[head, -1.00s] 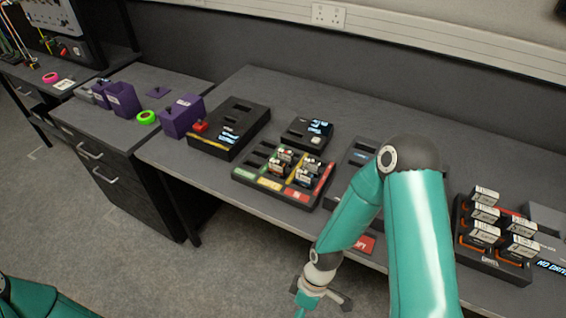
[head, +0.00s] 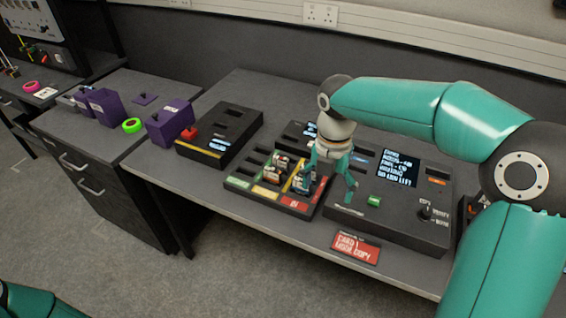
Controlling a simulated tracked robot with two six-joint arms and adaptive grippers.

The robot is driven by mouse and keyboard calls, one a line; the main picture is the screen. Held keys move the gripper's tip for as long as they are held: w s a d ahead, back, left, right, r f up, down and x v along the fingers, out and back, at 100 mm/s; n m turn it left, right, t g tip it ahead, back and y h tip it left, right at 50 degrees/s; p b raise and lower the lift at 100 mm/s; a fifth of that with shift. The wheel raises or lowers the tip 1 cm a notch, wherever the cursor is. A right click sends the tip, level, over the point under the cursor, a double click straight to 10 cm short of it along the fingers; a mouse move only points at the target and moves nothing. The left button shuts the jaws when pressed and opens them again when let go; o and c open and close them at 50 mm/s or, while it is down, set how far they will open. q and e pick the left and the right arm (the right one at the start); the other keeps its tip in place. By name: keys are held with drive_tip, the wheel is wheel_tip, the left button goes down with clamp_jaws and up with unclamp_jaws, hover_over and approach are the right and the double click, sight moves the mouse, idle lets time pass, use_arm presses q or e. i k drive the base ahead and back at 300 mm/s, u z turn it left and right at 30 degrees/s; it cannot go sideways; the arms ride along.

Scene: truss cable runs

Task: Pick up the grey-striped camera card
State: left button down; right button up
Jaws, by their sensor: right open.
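The card rack (head: 238,184) with green, yellow and red labels sits near the front of the bench. Several small cards stand upright in its slots, among them a white-topped card (head: 273,176) in the middle. The stripes are too small to read, so I cannot tell which one is the grey-striped camera card. My right gripper (head: 328,188) is open and empty, pointing down at the rack's right side. Its left finger overlaps the rightmost cards in the picture and partly hides them; I cannot tell whether it touches them. My left gripper is out of view.
A copier box (head: 375,215) with screen and switch is right of the rack. A red "CARD MODE COPY" sign (head: 356,248) lies in front. A black-and-yellow device (head: 216,135) and purple box (head: 169,122) are to the left. Bare bench lies in front of the rack.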

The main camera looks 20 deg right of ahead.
sight(278, 162)
drive_tip(key=i, duration=0.85)
drive_tip(key=u, duration=0.05)
